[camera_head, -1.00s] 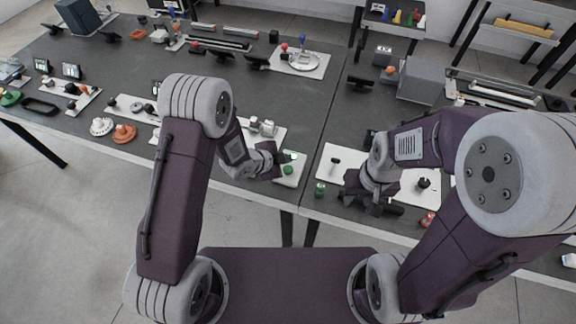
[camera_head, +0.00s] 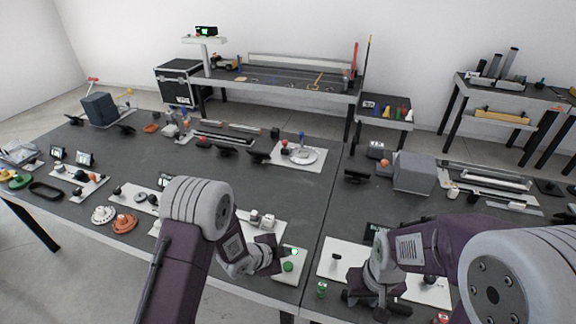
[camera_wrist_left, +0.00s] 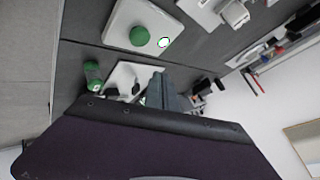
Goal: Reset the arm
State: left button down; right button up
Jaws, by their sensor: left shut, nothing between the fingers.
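My left arm reaches over the near edge of the dark table (camera_head: 130,190). My left gripper (camera_head: 276,262) is shut and empty, just left of a white plate (camera_head: 291,252) with a green button (camera_head: 288,267). In the left wrist view the same green button (camera_wrist_left: 139,36) shows near the top, beyond the dark body of my gripper. My right gripper (camera_head: 378,304) hangs low at the table's near edge, in front of a white plate (camera_head: 335,271); its finger spacing is unclear.
A grey box (camera_head: 413,173) sits behind my right arm. A round silver dish (camera_head: 302,155) lies farther back.

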pick_arm(q)
jog(key=w+a+r+t, duration=0.25)
jog(key=w+r, duration=0.25)
jog(key=r, duration=0.4)
jog(key=s+a+r+n+y, duration=0.2)
jog(key=a+r+n+y, duration=0.3)
jog(key=a, duration=0.4)
jog(key=s+a+f+n+g, duration=0.2)
jog(key=s+n+g, duration=0.2)
jog(key=s, duration=0.7)
jog(key=s+a+f+n+g+y, duration=0.1)
jog(key=s+a+f+n+g, duration=0.1)
jog(key=s+n, duration=0.6)
jog(key=s+a+g, duration=0.1)
jog(key=s+g, duration=0.1)
jog(key=s, duration=0.1)
jog(key=shift+a+f+n, duration=0.15)
jog(key=shift+a+n, duration=0.15)
jog(key=shift+n, duration=0.1)
jog(key=shift+s, duration=0.1)
